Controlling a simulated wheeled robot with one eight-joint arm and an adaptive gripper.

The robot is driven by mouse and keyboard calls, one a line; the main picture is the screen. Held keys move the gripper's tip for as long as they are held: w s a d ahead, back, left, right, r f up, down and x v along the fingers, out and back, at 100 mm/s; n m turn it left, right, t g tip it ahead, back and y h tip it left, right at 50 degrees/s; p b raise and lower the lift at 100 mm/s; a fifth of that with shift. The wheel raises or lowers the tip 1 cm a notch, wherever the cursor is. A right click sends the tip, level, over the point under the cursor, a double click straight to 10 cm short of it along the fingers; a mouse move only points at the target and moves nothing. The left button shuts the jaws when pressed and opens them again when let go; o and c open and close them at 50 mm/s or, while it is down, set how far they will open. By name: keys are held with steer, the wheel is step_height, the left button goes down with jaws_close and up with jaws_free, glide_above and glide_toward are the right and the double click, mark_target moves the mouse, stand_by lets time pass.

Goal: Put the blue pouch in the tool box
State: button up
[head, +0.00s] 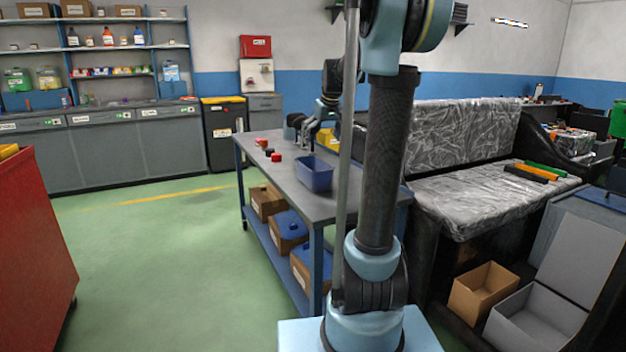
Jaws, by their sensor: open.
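A blue open-topped bin (314,176) stands on the grey workbench (340,200). Two blue soft-looking items, one (289,224) behind the other (320,254), lie on cardboard boxes on the bench's lower shelf; I cannot tell whether either is the blue pouch. A grey box with a raised lid (535,322) sits at the lower right; I cannot tell whether it is the tool box. My gripper (306,140) appears small, open and empty, above the far part of the workbench, beyond the blue bin. My arm hides part of the bench.
Small red and black items (275,157) lie left of the blue bin. A yellow bin (327,138) is at the bench's back. A plastic-covered sofa (470,190) and an open cardboard box (482,292) are at right. A red cabinet (35,240) stands left; green floor between is clear.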

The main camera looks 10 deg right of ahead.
steer(key=x, duration=0.9)
steer(key=shift+w+f, duration=0.15)
steer(key=shift+f, duration=0.2)
steer(key=shift+x, duration=2.6)
steer(key=shift+a, duration=0.15)
steer(key=c, duration=1.2)
